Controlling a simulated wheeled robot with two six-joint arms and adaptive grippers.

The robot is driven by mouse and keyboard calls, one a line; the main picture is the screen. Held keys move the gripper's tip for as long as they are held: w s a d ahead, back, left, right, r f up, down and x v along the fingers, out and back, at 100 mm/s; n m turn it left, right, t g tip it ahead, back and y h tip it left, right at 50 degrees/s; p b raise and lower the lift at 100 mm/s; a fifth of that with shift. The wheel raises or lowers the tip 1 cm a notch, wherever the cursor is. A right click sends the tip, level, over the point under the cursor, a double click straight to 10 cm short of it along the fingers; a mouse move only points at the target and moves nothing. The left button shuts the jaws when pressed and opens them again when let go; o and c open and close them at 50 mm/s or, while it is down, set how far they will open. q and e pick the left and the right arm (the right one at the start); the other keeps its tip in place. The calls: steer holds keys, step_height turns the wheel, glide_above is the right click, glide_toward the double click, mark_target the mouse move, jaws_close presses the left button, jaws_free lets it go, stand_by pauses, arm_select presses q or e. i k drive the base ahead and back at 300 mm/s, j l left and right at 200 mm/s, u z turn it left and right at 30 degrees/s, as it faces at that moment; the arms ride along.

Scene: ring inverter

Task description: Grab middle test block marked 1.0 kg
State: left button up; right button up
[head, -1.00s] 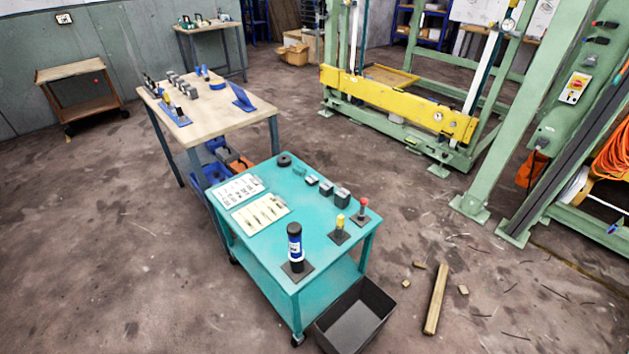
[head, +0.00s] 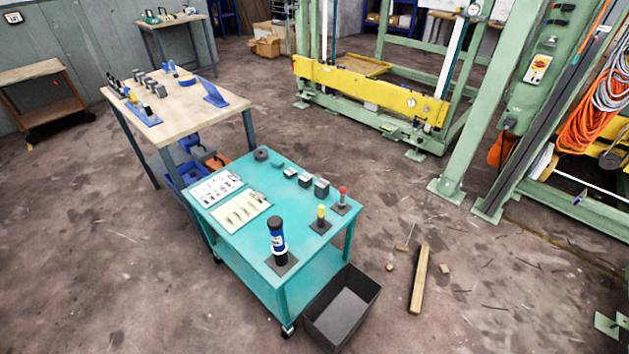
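Several small grey blocks stand in a row on the teal cart (head: 250,232), near its right far side. The middle-sized block (head: 305,180) sits between a smaller block (head: 290,173) and a larger block (head: 321,188). Their markings are too small to read, so I cannot tell which one says 1.0 kg. Neither of my grippers is in view.
A blue and black cylinder (head: 277,241) stands at the cart's front, with yellow-topped (head: 321,218) and red-topped (head: 342,201) pieces to its right. A dark open bin (head: 342,306) and a wooden beam (head: 419,279) lie on the floor. A wooden-topped table (head: 185,112) stands behind left.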

mark_target(305, 180)
steer(key=i+j+z, duration=0.15)
steer(key=j, duration=0.45)
steer(key=i+j+z, duration=0.1)
steer(key=j, duration=0.5)
steer(key=i+j+z, duration=0.15)
steer(key=j, duration=0.5)
steer(key=i+j+z, duration=0.1)
steer(key=i+j, duration=0.15)
steer(key=j, duration=0.4)
steer(key=i+j+z, duration=0.15)
steer(key=j, duration=0.5)
steer(key=k, duration=0.1)
